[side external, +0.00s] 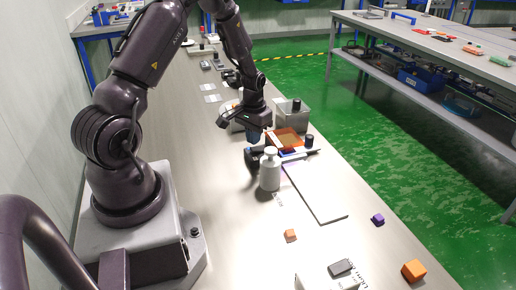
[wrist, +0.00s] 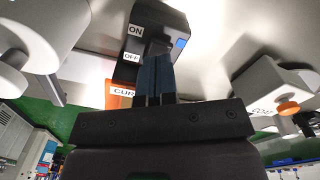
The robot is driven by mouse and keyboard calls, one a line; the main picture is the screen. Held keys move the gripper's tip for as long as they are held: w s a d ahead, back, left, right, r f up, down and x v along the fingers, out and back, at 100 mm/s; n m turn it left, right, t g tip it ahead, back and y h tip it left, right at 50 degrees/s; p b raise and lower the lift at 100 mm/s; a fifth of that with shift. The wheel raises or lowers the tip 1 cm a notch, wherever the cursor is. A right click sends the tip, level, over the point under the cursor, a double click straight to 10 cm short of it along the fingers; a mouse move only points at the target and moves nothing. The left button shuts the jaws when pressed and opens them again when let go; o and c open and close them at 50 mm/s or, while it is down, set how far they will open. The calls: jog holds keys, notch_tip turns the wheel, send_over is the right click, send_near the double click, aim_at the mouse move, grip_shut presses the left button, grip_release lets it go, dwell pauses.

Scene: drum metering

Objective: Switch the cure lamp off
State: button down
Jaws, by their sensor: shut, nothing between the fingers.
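In the wrist view a black switch box (wrist: 165,18) carries an ON label (wrist: 135,31) and, nearer my gripper, an OFF label (wrist: 131,57). A dark lever (wrist: 158,46) stands on the box beside these labels, and a small blue square marks its right side. A label reading "CUR" (wrist: 123,93) lies by the fingers, partly hidden. My gripper (wrist: 156,62) is shut and empty, its blue fingertips right at the lever; I cannot tell whether they touch it. In the side view my gripper (side external: 252,138) points down behind the white bottle. The lever's exact position is partly hidden.
A white bottle (side external: 270,172) stands close in front of my gripper. An orange tray (side external: 288,140) and a grey bin (side external: 293,116) stand to its right. A white panel (side external: 314,192), small cubes (side external: 290,235) and a dark block (side external: 340,268) lie toward the front of the bench.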

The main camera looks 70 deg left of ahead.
aim_at(254, 149)
jog(key=shift+f, duration=1.2)
dwell(0.4)
jog(key=shift+r, duration=3.55)
jog(key=s+d+r+m+t, duration=0.2)
jog(key=s+d+r, duration=0.4)
jog(key=d+r, duration=0.6)
jog(key=s+d+r+m+t, duration=0.3)
jog(key=s+d+r+m, duration=0.1)
jog(key=d+r, duration=0.8)
jog(key=shift+s+d+t, duration=0.2)
jog(key=shift+s+t, duration=0.1)
jog(key=shift+s, duration=0.55)
jog(key=shift+a, duration=0.1)
